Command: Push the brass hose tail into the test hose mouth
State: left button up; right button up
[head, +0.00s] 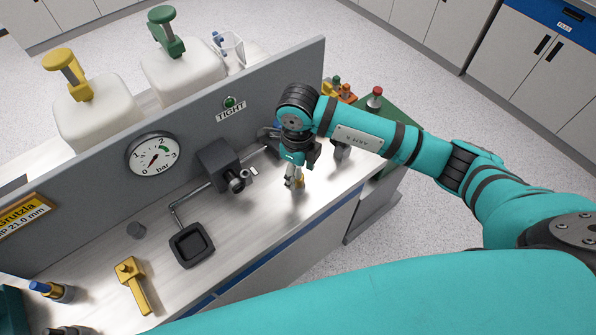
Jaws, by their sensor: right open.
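My right gripper (293,182) is open and points down over the bench, right of the grey block. A small brass-coloured piece (300,181), which looks like the brass hose tail, shows at its fingertips. I cannot tell whether the fingers touch it. A dark grey block (218,164) with a round fitting (237,181) on its front stands left of the gripper, against the panel. I cannot tell whether this fitting is the test hose mouth. A dark curved part behind the gripper is partly hidden by my arm. My left gripper is out of view.
An upright grey panel (190,130) with a pressure gauge (153,156) and green lamp (230,102) backs the bench. A black square dish (191,245) and a yellow tool (132,285) lie at left. The bench front near the gripper is clear.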

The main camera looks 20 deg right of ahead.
jog(key=shift+f, duration=0.85)
jog(key=shift+c, duration=0.4)
grip_shut()
jog(key=shift+r, duration=0.15)
